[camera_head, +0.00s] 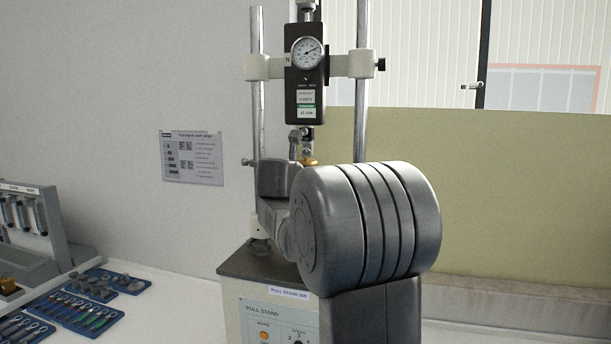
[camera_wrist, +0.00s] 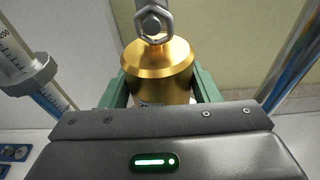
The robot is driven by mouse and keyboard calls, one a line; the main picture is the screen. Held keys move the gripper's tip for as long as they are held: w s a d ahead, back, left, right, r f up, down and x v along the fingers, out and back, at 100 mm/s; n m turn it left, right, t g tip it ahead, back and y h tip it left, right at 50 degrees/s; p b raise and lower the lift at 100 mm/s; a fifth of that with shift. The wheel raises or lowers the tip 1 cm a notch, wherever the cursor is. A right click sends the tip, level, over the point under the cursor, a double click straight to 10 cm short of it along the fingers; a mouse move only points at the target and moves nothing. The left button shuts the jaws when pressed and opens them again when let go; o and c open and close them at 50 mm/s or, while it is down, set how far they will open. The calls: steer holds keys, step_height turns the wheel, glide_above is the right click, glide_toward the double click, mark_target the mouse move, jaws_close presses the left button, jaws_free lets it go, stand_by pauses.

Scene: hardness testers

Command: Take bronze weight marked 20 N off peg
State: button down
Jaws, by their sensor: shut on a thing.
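The bronze weight (camera_wrist: 156,66) is a gold-coloured cylinder with a sloped shoulder, in the middle of the wrist view. My gripper (camera_wrist: 157,92) is shut on it, with a green finger on each side of its body. A grey metal hook or ring fitting (camera_wrist: 153,20) is right at the top of the weight; I cannot tell whether they are still joined. The weight's marking is not readable. In the head view only a small gold part of the weight (camera_head: 309,161) shows below the force gauge (camera_head: 305,100); my arm hides the rest.
The pull stand (camera_head: 280,312) has two upright chrome columns, one (camera_head: 257,120) at the left. Blue trays (camera_head: 80,313) with small parts and a rack of cylinders (camera_head: 30,215) are on the bench at the left. Bench to the right is partly hidden by my arm.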

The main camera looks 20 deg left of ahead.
steer(key=c, duration=1.3)
jaws_free()
jaws_close()
steer(key=shift+r+p, duration=0.75)
steer(key=shift+r, duration=0.1)
steer(key=shift+s+d+f+b, duration=0.1)
steer(key=shift+s+b, duration=0.15)
steer(key=shift+s, duration=1.2)
steer(key=shift+s+d+b, duration=0.1)
steer(key=shift+s+b, duration=0.15)
steer(key=shift+s, duration=1.2)
stand_by(2.1)
